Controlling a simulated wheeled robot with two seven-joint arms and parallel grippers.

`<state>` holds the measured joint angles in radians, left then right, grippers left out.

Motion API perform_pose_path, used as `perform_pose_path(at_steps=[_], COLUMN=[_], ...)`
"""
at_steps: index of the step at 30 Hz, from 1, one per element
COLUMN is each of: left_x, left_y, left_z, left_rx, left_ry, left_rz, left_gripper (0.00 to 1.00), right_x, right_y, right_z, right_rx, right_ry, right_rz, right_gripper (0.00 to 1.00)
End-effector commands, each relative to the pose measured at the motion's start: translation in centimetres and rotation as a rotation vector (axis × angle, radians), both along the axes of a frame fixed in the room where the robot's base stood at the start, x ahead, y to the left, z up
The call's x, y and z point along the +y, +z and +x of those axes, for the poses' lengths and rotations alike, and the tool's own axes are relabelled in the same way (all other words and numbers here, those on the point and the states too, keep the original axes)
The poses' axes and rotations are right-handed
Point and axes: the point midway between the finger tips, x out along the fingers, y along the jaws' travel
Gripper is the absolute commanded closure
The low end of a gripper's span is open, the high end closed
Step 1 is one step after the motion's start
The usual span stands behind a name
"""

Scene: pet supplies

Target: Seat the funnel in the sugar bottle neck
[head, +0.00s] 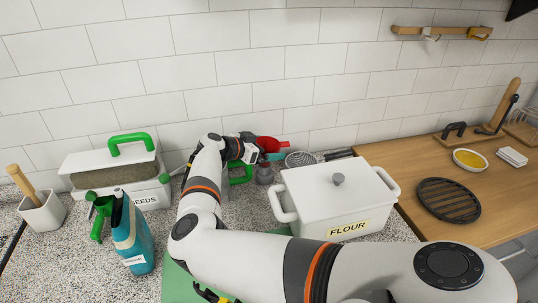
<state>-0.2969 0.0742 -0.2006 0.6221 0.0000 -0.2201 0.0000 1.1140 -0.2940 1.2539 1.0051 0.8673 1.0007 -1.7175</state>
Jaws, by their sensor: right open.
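A red piece (268,144), which looks like the funnel, lies or is held near the wall with its narrow end to the right. My right gripper (252,149) is open right beside its left end. The wrist hides part of it, and I cannot tell whether they touch. A small grey object (264,174) stands just below, with a teal piece (276,157) behind it. I cannot tell whether either is the sugar bottle.
A white flour box (320,200) stands right of the gripper, with a strainer (300,159) behind it. A seeds box (88,163) and utensil pot (42,214) are at the left. A black trivet (448,200) lies on the wooden counter. My right arm covers the front middle.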

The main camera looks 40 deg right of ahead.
Motion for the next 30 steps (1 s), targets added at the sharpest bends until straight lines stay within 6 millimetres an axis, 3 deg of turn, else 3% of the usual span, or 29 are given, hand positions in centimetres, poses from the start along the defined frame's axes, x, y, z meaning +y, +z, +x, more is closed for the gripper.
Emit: perform_pose_path(at_steps=[1,9,19,30], left_x=[-0.1,0.8,0.8,0.2], left_y=[0.1,0.1,-0.1,-1.3], left_z=[0.0,-0.2,-0.4,-0.4], left_rx=[0.0,0.002,0.005,0.005], left_ry=[0.0,-0.002,-0.002,0.0], left_rz=[-0.001,0.01,0.011,0.003], left_gripper=[0.64,0.64,0.64,0.64], right_x=[0.1,0.1,0.1,0.1], right_y=[0.1,0.1,0.8,7.8], right_z=[0.1,0.0,0.0,0.1], right_rx=[0.0,0.0,-0.002,-0.004], right_ry=[0.001,0.001,-0.001,0.0], right_rz=[0.0,0.0,0.0,0.0], right_gripper=[0.0,0.43,0.44,0.44])
